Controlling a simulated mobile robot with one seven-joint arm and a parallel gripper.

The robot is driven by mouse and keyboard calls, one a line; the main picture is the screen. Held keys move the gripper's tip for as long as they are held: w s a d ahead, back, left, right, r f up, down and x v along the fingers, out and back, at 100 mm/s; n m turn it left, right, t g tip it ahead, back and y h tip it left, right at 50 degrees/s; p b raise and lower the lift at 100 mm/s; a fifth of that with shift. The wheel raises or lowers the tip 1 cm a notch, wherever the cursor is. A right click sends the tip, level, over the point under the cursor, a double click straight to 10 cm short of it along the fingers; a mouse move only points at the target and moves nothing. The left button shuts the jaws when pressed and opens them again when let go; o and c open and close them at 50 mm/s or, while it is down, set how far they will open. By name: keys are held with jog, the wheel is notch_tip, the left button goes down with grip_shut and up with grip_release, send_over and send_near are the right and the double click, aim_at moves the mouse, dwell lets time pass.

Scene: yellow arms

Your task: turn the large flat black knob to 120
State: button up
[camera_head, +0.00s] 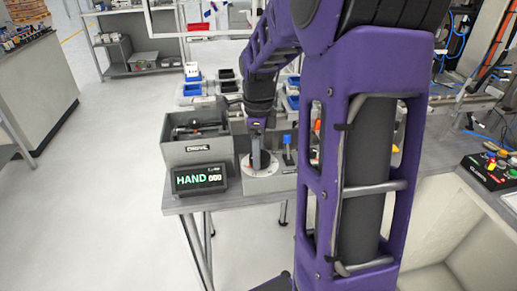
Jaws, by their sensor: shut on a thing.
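The grey control box (275,184) stands on the table, with a pale round dial (273,169) on its top. My gripper (260,164) points down at the middle of this dial. It is shut on the black knob there, which its fingers almost wholly hide. The knob's pointer and the dial's numbers are too small to read. A black display (199,180) left of the box shows "HAND" and a small number that looks like 000.
A blue-topped lever (287,148) stands just right of my gripper. A grey open bin marked "DRIVE" (197,152) is at the left, with small blue and grey bins (192,89) behind. A button panel (490,169) is far right. My purple arm hides much of the right side.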

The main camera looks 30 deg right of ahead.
jog(key=n+p, duration=0.1)
jog(key=n, duration=0.3)
jog(key=shift+r+n, duration=0.1)
jog(key=shift+n, duration=0.2)
jog(key=n+p, duration=0.1)
jog(key=n, duration=0.2)
jog(key=shift+s+n, duration=0.1)
jog(key=shift+n, duration=0.3)
jog(key=n+p, duration=0.1)
jog(key=n, duration=0.3)
jog(key=shift+p, duration=0.35)
jog(key=n, duration=0.4)
jog(key=shift+s+p, duration=0.1)
jog(key=shift+p, duration=0.3)
jog(key=n+p, duration=0.1)
jog(key=n, duration=0.3)
jog(key=shift+n, duration=0.3)
jog(key=n, duration=0.3)
jog(key=shift+s+d+n+p, duration=0.1)
jog(key=shift+d+n+p, duration=0.05)
jog(key=shift+n+p, duration=0.15)
jog(key=n+p, duration=0.1)
jog(key=n, duration=0.3)
jog(key=shift+d+n+p, duration=0.1)
jog(key=shift+n+p, duration=0.4)
jog(key=shift+n, duration=1.5)
